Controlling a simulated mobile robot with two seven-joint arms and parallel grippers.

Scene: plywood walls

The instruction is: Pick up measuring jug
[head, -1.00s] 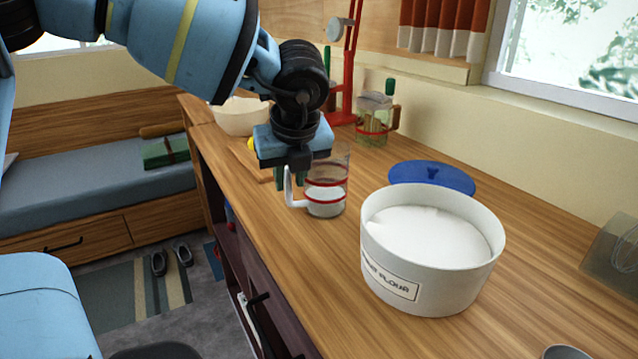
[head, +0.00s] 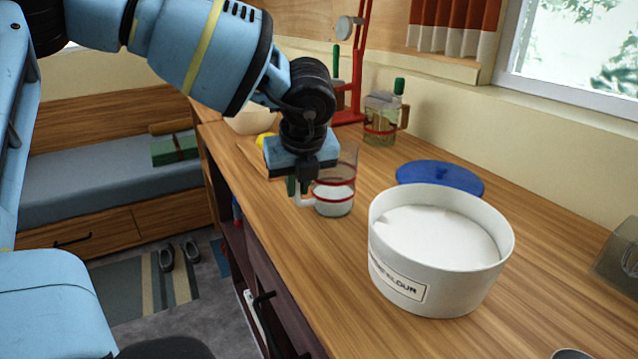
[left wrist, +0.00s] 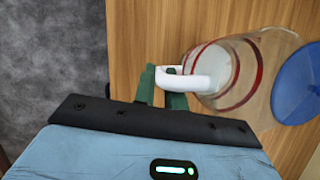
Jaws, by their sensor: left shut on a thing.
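The measuring jug (head: 336,190) is clear with red bands, a white handle and white contents low inside. It stands upright on the wooden counter in the head view, just behind the flour tub. My left gripper (head: 298,186) comes down from above at the jug's left side, its fingers shut on the handle. In the left wrist view the green fingers (left wrist: 163,92) lie on either side of the white handle (left wrist: 190,82), and the jug body (left wrist: 236,75) lies to the right. My right gripper is out of view.
A white flour tub (head: 395,278) stands in front of the jug, and a blue lid (head: 440,178) lies to the right. A glass jar (head: 380,122), a red stand (head: 357,70) and a pale bowl (head: 250,122) are farther back. The counter's left edge is close to the jug.

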